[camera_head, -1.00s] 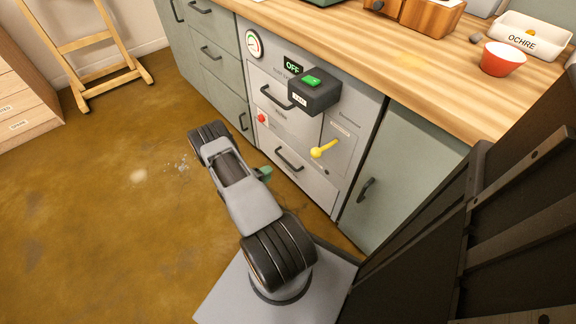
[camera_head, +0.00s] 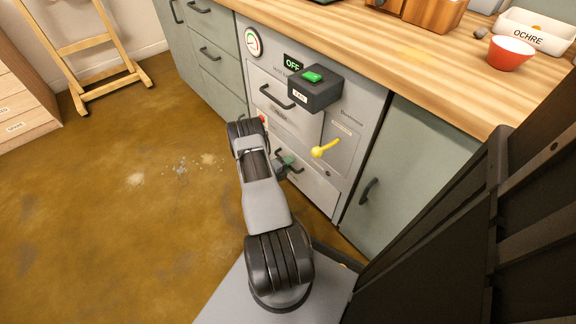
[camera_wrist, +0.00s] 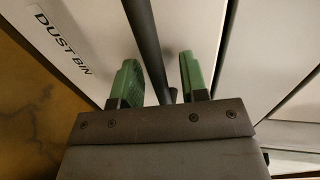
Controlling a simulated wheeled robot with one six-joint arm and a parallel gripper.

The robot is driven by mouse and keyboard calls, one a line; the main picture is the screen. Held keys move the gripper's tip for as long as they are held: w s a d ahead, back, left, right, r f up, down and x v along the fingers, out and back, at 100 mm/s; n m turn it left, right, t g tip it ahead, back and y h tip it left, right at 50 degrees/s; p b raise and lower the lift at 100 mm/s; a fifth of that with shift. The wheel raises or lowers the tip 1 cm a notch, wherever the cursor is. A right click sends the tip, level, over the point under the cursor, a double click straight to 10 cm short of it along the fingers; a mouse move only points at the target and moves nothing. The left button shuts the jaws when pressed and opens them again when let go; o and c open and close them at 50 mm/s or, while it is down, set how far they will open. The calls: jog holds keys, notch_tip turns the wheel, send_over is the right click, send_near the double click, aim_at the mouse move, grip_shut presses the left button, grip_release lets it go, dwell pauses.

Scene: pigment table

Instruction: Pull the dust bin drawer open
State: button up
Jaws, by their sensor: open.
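The dust bin drawer (camera_head: 317,190) is the low grey front of the machine cabinet and looks flush with it. Its label "DUST BIN" (camera_wrist: 62,45) shows at the left of the wrist view. The dark bar handle (camera_wrist: 147,40) runs down between the green fingers in the wrist view. My gripper (camera_wrist: 160,80) is open, with a finger on each side of the bar; contact cannot be made out. In the head view my gripper (camera_head: 285,163) is at the drawer's handle, partly hidden by my arm.
Above are another drawer with a handle (camera_head: 275,98), a dark switch box (camera_head: 315,90) with a green button, and a yellow lever (camera_head: 325,148). A green cabinet door (camera_head: 400,165) is to the right.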

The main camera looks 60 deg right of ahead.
grip_shut()
dwell(0.3)
jog(key=shift+w+a, duration=0.1)
